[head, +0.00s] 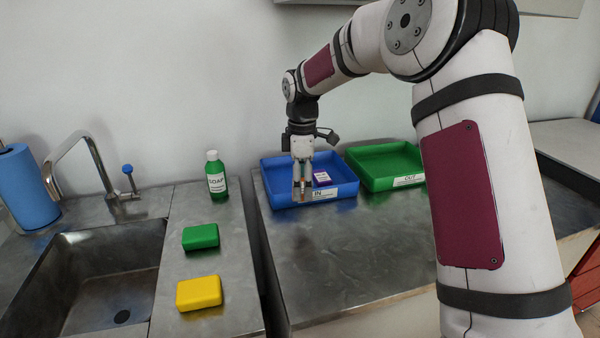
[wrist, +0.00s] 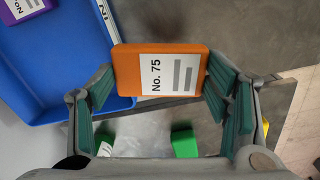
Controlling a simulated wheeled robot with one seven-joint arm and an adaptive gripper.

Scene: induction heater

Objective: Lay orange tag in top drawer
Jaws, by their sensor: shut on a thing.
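The orange tag (wrist: 130,72) carries a white label reading "No. 75" and sits between the green-padded fingers of my gripper (wrist: 160,85) in the wrist view. My gripper (head: 307,193) is shut on it.
A purple tag (head: 322,178) lies in the blue tray. A green OUT tray (head: 385,162) stands to its right. A soap bottle (head: 216,176), a green block (head: 200,237) and a yellow block (head: 199,293) stand by the sink (head: 90,285). The counter before the trays is clear.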

